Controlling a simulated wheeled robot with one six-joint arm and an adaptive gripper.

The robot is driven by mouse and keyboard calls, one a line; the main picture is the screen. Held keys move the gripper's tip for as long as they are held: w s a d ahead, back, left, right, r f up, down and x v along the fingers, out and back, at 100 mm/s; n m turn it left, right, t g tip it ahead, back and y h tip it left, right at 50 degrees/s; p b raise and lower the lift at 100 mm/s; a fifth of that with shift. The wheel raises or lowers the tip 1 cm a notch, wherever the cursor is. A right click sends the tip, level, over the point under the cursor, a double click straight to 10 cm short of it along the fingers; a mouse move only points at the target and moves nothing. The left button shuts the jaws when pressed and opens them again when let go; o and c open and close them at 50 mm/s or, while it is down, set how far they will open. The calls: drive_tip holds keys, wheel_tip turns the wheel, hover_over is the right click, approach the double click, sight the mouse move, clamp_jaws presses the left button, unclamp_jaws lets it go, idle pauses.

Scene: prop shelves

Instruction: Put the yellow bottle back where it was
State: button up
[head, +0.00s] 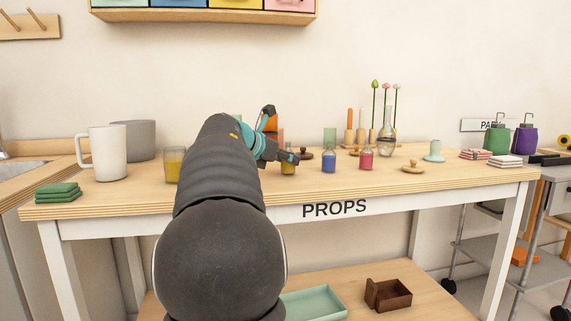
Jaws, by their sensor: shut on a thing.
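The yellow bottle (288,168) is a small clear bottle with yellow contents, at the middle of the wooden props table (230,195). My gripper (288,157) is at its top, shut on it. The bottle is upright, at or just above the tabletop; I cannot tell whether it touches. A blue bottle (328,162) and a pink bottle (366,159) of the same kind stand in a row to its right. My arm hides part of the table to the left of the yellow bottle.
A glass of yellow liquid (173,165), a white mug (107,153) and folded green cloths (58,192) are at left. Behind the bottles stand candles (350,125) and a flower vase (387,138). A wooden stopper-like piece (413,167) lies at right. The front edge there is clear.

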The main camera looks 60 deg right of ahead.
drive_tip(key=shift+f, duration=0.15)
drive_tip(key=o, duration=1.2)
drive_tip(key=shift+a+r, duration=0.1)
drive_tip(key=shift+r, duration=0.1)
drive_tip(key=p+v, duration=0.1)
drive_tip(key=v, duration=1)
drive_tip(key=shift+w+a+r, duration=0.1)
drive_tip(key=shift+a+r, duration=0.1)
drive_tip(key=shift+a, duration=0.15)
